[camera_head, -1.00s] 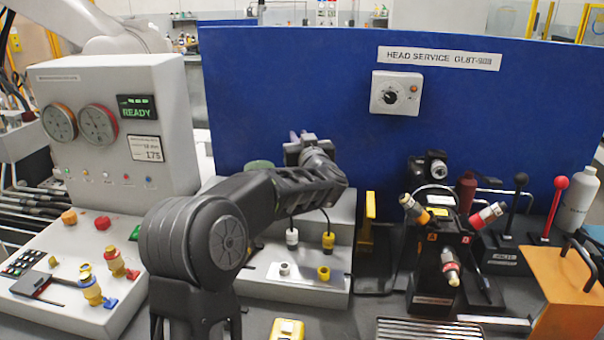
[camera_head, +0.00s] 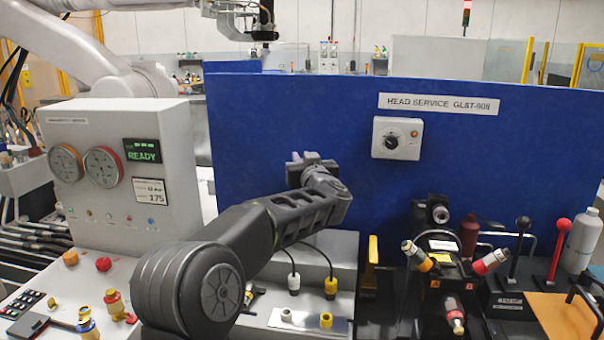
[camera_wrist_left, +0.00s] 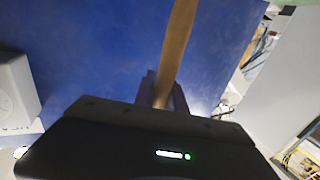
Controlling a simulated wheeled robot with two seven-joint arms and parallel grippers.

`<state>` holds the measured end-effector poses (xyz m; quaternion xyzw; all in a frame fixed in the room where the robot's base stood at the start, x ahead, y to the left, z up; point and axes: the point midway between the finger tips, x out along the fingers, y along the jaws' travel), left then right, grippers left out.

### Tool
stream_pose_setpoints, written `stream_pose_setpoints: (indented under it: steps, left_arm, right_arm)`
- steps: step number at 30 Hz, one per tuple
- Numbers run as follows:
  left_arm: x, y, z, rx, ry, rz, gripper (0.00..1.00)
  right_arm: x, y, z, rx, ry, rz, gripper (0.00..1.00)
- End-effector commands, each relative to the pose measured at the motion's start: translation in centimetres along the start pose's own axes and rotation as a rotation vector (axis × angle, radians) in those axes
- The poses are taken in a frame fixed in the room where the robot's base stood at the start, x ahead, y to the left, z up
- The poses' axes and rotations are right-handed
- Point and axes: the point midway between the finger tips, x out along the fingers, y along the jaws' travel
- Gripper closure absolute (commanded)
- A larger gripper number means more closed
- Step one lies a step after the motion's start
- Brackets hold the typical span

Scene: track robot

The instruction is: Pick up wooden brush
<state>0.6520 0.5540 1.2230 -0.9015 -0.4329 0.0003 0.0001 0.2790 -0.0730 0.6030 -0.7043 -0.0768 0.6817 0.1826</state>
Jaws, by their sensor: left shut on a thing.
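In the left wrist view, a long, plain wooden handle (camera_wrist_left: 180,38) runs up from between my left gripper's fingers (camera_wrist_left: 163,90) and leaves the top of the picture. I take it for the wooden brush; no bristles show. The fingers are shut on it. In the head view my left gripper (camera_head: 305,162) is held up in front of the blue panel, above the grey bench unit, and the brush is hidden there. My right gripper is not in view.
The blue panel (camera_head: 270,120) stands close behind my gripper, with a dial box (camera_head: 397,138) on it. A gauge console (camera_head: 115,160) stands at left. A black tool stand (camera_head: 440,270), levers and a white bottle (camera_head: 582,240) are at right.

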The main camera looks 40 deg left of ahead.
Motion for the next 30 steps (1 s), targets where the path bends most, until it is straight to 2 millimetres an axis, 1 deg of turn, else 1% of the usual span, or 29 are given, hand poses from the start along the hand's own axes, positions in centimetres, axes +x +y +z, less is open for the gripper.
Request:
stream_pose_setpoints:
  steps: [1,6,9,12,15,21,30]
  left_arm:
    - [0.0,0.0,-1.6,-0.004,0.004,-0.001,1.00]
    - [0.0,0.0,-5.7,-0.005,0.003,0.000,1.00]
    - [0.0,0.0,-7.8,-0.004,0.003,-0.001,1.00]
    - [0.0,-0.1,-9.5,-0.003,0.002,-0.001,1.00]
    - [0.0,-0.1,-10.7,-0.002,0.002,-0.002,1.00]
    - [0.0,0.0,-11.6,0.000,0.001,-0.001,1.00]
    - [0.0,0.0,-11.6,0.000,0.000,-0.001,1.00]
  right_arm:
    - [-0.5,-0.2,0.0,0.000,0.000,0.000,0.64]
    - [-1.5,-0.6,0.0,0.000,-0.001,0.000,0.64]
    - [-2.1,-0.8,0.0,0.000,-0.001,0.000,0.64]
    - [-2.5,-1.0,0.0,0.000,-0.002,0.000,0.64]
    - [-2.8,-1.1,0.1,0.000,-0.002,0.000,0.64]
    - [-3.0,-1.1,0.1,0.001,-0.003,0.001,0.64]
    - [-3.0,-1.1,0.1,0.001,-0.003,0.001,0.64]
